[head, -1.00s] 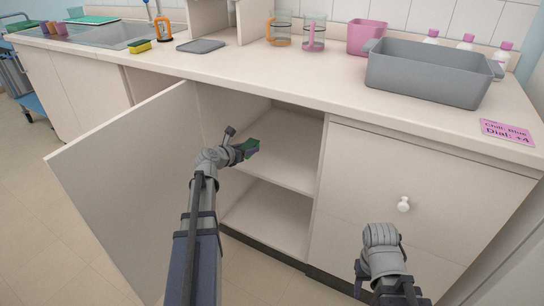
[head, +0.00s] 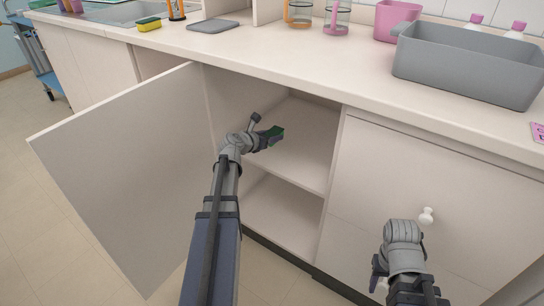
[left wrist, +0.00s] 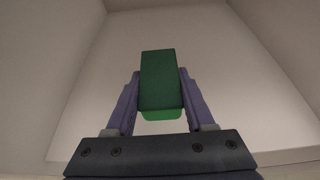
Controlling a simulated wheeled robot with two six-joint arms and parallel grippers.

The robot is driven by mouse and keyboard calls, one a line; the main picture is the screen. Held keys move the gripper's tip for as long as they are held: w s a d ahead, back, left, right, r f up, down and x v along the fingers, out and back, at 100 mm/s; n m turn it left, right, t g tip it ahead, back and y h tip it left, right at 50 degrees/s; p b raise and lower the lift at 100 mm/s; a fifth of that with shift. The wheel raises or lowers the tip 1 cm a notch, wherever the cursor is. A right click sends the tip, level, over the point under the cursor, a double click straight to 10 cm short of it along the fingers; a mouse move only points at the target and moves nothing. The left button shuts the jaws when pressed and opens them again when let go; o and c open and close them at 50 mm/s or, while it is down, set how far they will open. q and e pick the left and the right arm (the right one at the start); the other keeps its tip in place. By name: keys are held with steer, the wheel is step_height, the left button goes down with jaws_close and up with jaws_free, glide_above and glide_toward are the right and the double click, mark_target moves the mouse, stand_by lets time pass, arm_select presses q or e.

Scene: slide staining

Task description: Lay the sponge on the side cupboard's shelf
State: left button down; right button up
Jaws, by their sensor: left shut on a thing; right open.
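My left gripper (head: 268,138) is shut on a green sponge (head: 276,132). It holds it inside the open side cupboard, over the upper shelf (head: 302,160). In the left wrist view the sponge (left wrist: 158,80) sits between the two fingers, dark green on top and brighter green below. I cannot tell whether it touches the shelf. The cupboard door (head: 120,165) stands open on the left. My right gripper (head: 403,284) is open and empty, low in front of the closed cupboard front on the right.
The upper shelf looks clear, with a lower compartment (head: 283,215) below. A side wall bounds the opening on the right. On the counter are another sponge (head: 149,24), yellow with a dark top, a grey tray (head: 213,26) and a large grey basin (head: 468,65).

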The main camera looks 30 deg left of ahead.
mark_target(271, 156)
arm_select(q)
steer(key=shift+f+b, duration=2.55)
steer(key=shift+f, duration=0.6)
arm_select(e)
step_height(271, 156, down, 6)
arm_select(q)
steer(key=shift+f, duration=0.1)
arm_select(e)
steer(key=shift+f, duration=0.25)
arm_select(q)
steer(key=shift+f, duration=0.15)
steer(key=shift+c, duration=1.3)
jaws_free()
steer(key=shift+r, duration=0.3)
steer(key=d+p+v, duration=0.1)
steer(key=p+v, duration=0.3)
steer(key=v, duration=0.8)
steer(key=shift+a+p, duration=0.3)
steer(key=shift+a, duration=0.15)
arm_select(e)
steer(key=shift+r, duration=2.45)
